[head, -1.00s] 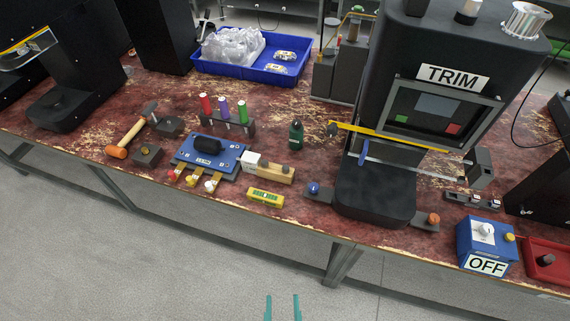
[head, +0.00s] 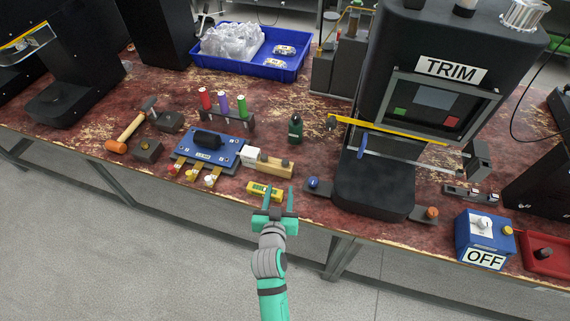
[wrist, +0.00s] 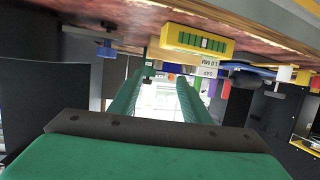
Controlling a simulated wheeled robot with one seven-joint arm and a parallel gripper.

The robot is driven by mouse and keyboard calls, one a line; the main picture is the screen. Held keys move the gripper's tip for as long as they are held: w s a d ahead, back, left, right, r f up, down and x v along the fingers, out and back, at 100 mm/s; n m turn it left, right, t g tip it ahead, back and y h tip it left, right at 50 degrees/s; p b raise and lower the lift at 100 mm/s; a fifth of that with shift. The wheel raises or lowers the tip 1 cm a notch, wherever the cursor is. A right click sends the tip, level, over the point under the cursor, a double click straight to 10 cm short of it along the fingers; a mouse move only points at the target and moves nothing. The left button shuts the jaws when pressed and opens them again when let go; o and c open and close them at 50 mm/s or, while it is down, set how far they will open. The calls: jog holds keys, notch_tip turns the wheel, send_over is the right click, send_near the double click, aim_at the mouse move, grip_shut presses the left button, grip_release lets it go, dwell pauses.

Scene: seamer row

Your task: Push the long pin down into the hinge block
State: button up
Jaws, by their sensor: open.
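My gripper (head: 279,192) is open and empty at the front edge of the bench, by the yellow block. Its two green fingers also show in the wrist view (wrist: 163,82), with nothing between them. No part can be told surely as the hinge block or the long pin. A small dark block (head: 148,151) with a brass-coloured spot on top sits at the left front, by the hammer; a second dark block (head: 170,122) sits behind it. Both are well left of my gripper. Whether a pin stands in either is too small to tell.
A yellow block (head: 262,190) lies beside my fingers and shows in the wrist view (wrist: 195,42). The black TRIM machine (head: 372,190) stands right. The floor in front is clear.

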aim_at(285, 163)
jog(key=shift+w+r, duration=0.25)
jog(key=shift+w, duration=0.3)
jog(key=shift+w+r, duration=0.2)
jog(key=shift+w, duration=0.3)
jog(key=x, duration=1)
jog(key=shift+w+d, duration=0.35)
jog(key=shift+w, duration=0.05)
jog(key=shift+c, duration=0.3)
grip_shut()
